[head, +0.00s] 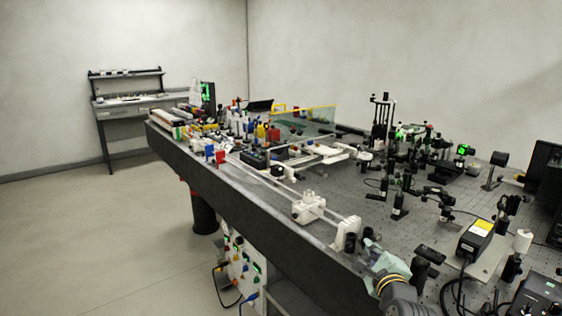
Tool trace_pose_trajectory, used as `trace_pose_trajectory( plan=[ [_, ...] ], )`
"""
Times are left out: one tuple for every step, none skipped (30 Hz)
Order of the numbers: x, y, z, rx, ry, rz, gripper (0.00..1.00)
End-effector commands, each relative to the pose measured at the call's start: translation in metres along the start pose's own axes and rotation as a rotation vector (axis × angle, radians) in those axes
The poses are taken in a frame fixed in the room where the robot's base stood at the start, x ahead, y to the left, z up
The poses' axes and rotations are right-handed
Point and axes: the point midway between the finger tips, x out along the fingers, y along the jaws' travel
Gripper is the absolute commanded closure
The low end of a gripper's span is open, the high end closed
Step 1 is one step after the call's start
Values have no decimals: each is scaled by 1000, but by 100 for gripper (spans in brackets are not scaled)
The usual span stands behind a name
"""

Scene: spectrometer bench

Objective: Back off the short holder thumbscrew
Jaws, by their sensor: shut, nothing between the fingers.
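Two white holders stand on the pale rail along the table's near edge. One white holder (309,207) is further along the rail. The other white holder (346,233) is at the near end, with small dark round parts beside it. I cannot tell which is the short holder, and no thumbscrew can be made out at this size. My gripper (373,243) is at the lower right, close to the right side of the near holder. It is shut and empty. Its fingertips are small and partly hidden, so I cannot tell whether they touch anything.
The optical table (250,192) is crowded with black optics mounts to the right and colourful bottles (262,132) at the far end. A yellow-topped box (477,238) stands right of my gripper. A clear screen (305,125) stands mid-table. The floor at left is free.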

Motion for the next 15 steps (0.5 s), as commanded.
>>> trace_pose_trajectory(
  plan=[
    [-7,-1,-2,0,1,-4,100],
    [-11,-2,-3,0,1,-4,100],
    [-16,-2,-4,-1,1,-5,100],
    [-19,-2,-5,-1,1,-6,100],
    [-22,-2,-6,-1,1,-6,100],
    [-26,-3,-6,-2,0,-7,100],
    [-29,-3,-7,-2,0,-7,100],
    [-31,-3,-7,-2,0,-7,100],
    [-34,-3,-8,-2,0,-7,100],
    [-35,-3,-8,-2,0,-7,100],
    [-36,-4,-8,-2,0,-8,100],
    [-36,-4,-8,-2,-1,-8,100],
    [-36,-4,-8,-2,-1,-8,100],
    [-36,-4,-8,-2,-1,-8,100],
    [-36,-4,-8,-3,-1,-9,100]
  ],
)
